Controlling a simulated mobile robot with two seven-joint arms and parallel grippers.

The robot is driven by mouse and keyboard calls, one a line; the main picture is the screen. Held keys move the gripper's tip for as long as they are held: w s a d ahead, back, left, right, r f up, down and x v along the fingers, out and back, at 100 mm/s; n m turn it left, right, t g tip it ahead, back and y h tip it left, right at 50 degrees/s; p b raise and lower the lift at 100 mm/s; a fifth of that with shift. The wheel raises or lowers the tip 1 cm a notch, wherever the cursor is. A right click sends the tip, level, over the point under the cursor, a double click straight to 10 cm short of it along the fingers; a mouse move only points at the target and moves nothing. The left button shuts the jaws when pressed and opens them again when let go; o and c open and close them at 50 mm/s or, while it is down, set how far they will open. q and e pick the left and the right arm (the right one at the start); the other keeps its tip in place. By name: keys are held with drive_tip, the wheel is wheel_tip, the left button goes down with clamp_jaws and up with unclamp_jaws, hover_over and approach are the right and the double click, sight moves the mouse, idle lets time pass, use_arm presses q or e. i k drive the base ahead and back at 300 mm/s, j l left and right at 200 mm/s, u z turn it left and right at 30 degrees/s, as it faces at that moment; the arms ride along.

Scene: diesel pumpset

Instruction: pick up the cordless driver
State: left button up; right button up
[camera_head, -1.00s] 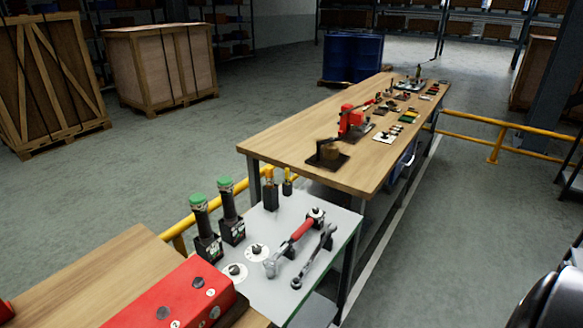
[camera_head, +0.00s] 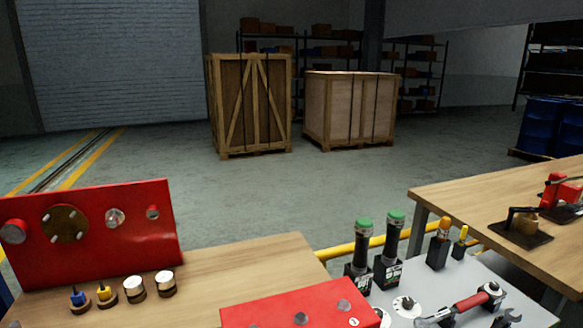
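Two upright black tools with green tops, a left one (camera_head: 362,245) and a right one (camera_head: 392,238), stand side by side in black holders on the grey tool table (camera_head: 525,290). They may be cordless drivers, but I cannot tell for certain from here. A smaller tool with an orange-yellow top (camera_head: 440,240) stands in a black holder to their right, beside a thin yellow-handled tool (camera_head: 461,241). Neither of my grippers shows in the view.
A red-handled tool (camera_head: 466,305) lies at the front of the grey table. A red box (camera_head: 300,304) and a red upright panel (camera_head: 85,235) stand on the wooden bench (camera_head: 235,268). A yellow rail (camera_head: 340,250) runs behind. Wooden crates (camera_head: 250,105) stand on open floor.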

sight(363, 227)
drive_tip(key=z, duration=1.45)
drive_tip(key=i+l, duration=0.15)
drive_tip(key=i, duration=0.3)
drive_tip(key=i+l+u, duration=0.1)
drive_tip(key=i, duration=0.35)
drive_tip(key=u, duration=1.45)
